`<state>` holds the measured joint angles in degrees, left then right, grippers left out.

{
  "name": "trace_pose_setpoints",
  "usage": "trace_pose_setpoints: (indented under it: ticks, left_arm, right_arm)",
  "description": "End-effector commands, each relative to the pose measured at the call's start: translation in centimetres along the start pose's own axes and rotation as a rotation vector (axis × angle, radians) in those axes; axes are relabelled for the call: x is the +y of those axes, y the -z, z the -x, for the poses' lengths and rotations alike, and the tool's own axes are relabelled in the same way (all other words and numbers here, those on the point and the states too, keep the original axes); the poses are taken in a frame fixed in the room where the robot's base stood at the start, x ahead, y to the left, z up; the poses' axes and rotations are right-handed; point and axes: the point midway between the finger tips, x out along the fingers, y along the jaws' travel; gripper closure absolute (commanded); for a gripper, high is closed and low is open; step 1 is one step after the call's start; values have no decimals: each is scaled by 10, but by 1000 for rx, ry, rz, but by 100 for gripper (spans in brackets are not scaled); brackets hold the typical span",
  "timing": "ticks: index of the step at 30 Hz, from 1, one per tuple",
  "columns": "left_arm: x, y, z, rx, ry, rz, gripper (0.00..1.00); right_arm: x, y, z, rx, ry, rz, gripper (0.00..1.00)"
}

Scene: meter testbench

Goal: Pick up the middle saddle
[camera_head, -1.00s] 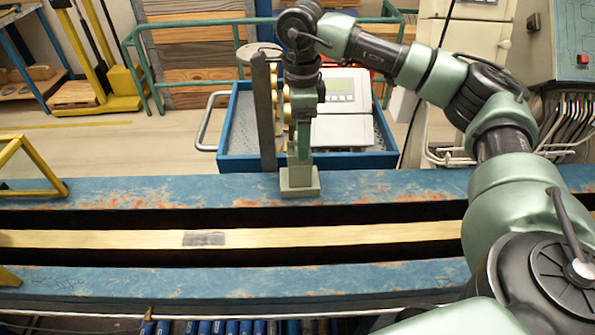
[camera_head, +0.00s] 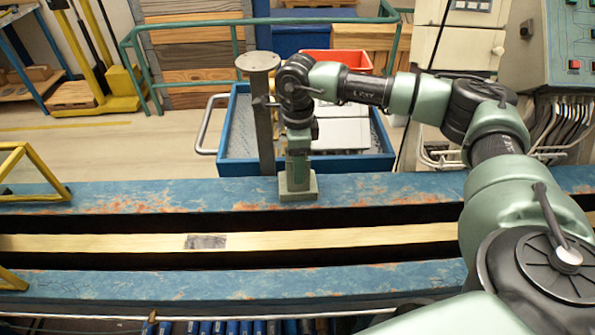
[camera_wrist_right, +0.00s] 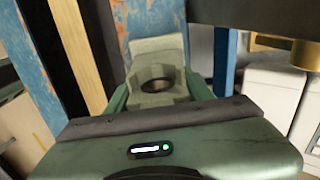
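A grey-green saddle (camera_head: 298,189) stands upright on the far blue beam, near the picture's middle in the head view. No other saddle is clear to see. My right gripper (camera_head: 298,172) points down over it, with its fingers low beside its upper part. In the right wrist view the saddle (camera_wrist_right: 160,62) shows a dark round opening, and the fingers of the gripper (camera_wrist_right: 160,95) lie on either side of it. I see no clear gap, but cannot tell if they press on it. My left gripper is out of view.
A post with a round top (camera_head: 258,62) stands close left of my right wrist. A blue-rimmed cart (camera_head: 220,125) with a pale device is behind the far beam (camera_head: 130,195). A yellow strip (camera_head: 120,242) runs between the beams. Yellow frames (camera_head: 38,158) stand at left.

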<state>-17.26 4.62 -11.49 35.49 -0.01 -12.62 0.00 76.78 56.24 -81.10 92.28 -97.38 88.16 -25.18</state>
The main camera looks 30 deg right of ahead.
Motion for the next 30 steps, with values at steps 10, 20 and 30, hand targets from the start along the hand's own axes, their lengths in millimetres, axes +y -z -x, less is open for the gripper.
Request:
trace_pose_setpoints:
  ticks: [10,20,30]
  left_arm:
    - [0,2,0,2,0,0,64]
    - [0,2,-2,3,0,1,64]
    - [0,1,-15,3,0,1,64]
  right_arm:
    - [-1,-1,2,-3,3,0,100]
    - [-1,-1,10,-4,4,0,100]
    - [-1,-2,62,-7,7,1,100]
